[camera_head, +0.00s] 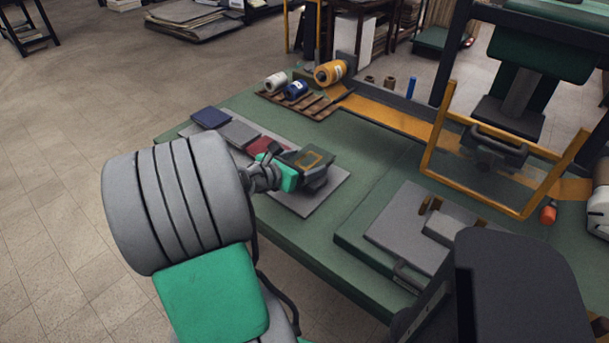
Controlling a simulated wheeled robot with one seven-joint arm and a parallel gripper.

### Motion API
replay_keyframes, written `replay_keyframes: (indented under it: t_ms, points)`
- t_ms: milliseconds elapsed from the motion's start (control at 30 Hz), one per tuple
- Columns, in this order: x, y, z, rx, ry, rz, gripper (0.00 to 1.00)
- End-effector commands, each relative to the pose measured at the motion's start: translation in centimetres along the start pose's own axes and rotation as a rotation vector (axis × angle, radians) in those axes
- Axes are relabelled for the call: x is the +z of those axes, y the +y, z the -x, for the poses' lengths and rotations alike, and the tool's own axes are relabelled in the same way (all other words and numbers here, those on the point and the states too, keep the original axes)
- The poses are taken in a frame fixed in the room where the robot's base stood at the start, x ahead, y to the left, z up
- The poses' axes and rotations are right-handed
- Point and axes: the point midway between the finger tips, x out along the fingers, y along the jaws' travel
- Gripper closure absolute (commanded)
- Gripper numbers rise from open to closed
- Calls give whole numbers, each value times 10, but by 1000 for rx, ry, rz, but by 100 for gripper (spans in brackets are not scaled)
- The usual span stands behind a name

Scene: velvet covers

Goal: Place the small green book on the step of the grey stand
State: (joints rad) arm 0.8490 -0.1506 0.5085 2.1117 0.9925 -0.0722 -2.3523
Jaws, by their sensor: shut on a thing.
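The small green book (318,156), dark green with a yellow square outline on its cover, is held in my gripper (312,176). My gripper is shut on it, over the right part of a flat grey board (338,188). The fingers are partly hidden, and I cannot tell whether the book is clear of the board. What seems to be the grey stand (398,216) is at the right, on a green base, with a lighter raised block (447,232) that may be its step. My own body hides part of its near side.
A blue book (210,117), a grey book (238,133) and a red book (266,144) lie left of my gripper. Spools sit on a wooden pallet (300,104) behind. A yellow frame (478,190) stands beyond the stand. Green tabletop (358,168) is clear between board and stand.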

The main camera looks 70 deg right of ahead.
Motion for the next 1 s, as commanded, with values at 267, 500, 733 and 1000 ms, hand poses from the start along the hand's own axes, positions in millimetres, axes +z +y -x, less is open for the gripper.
replay_keyframes:
  t_ms: [267, 500, 733, 1000]
  points:
    - [-31, 0, -16, -1, 0, 0, 65]
    - [-33, 0, -17, -1, 1, 1, 65]
    - [-33, -1, -17, -1, 1, 1, 3]
    - [-32, 0, -16, -1, 1, 0, 0]
